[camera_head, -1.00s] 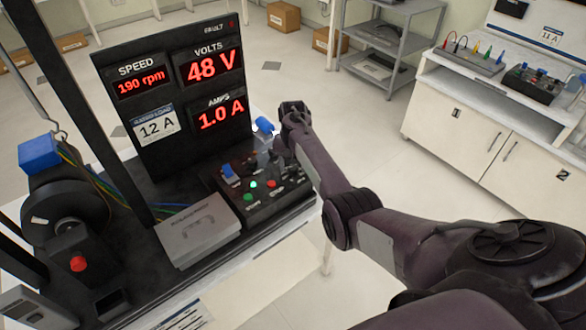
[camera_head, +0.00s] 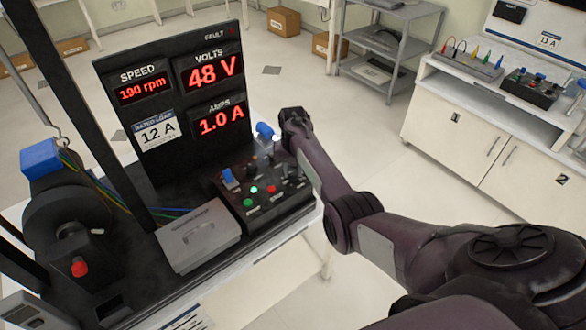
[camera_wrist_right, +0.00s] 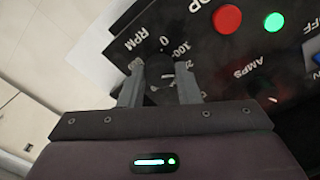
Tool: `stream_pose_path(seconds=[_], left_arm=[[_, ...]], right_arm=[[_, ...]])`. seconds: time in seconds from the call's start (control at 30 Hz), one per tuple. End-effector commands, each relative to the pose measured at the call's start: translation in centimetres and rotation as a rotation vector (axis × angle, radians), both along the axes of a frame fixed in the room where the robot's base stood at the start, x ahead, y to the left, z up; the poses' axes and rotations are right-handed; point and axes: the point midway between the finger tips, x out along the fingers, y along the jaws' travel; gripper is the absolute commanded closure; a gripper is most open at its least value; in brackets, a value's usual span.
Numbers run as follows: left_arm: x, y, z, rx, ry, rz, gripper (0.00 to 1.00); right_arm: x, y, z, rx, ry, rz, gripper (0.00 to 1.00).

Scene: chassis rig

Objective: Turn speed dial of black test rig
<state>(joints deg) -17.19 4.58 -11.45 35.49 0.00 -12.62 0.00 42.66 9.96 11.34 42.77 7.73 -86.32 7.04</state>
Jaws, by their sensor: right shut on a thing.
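The black test rig (camera_head: 165,65) stands on the left, with red readouts of 190 rpm, 48 V and 1.0 A. Its control box (camera_head: 262,205) has a green and a red button and several black knobs. In the right wrist view the speed dial (camera_wrist_right: 162,88), a black knob by the RPM marking, sits between the fingers of my right gripper (camera_wrist_right: 160,84), which is shut on it. In the head view my right gripper (camera_head: 287,150) is at the back right of the box, and the arm hides the dial. My left gripper does not show.
The amps knob (camera_wrist_right: 262,85) and the red button (camera_wrist_right: 227,18) are close to the right gripper. A white cabinet (camera_head: 480,140) and a grey shelf (camera_head: 390,55) stand at the back right.

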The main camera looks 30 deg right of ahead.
Motion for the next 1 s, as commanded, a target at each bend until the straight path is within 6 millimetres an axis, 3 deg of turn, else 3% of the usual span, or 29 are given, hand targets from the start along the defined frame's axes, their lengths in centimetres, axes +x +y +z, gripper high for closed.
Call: stream_pose_path(seconds=[0.4,1.0], left_arm=[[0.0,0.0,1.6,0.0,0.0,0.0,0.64],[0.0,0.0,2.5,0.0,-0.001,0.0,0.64]], right_arm=[[0.0,-0.1,0.1,0.0,0.001,0.375,0.93],[0.0,-0.1,0.0,-0.001,0.001,0.945,0.93]])
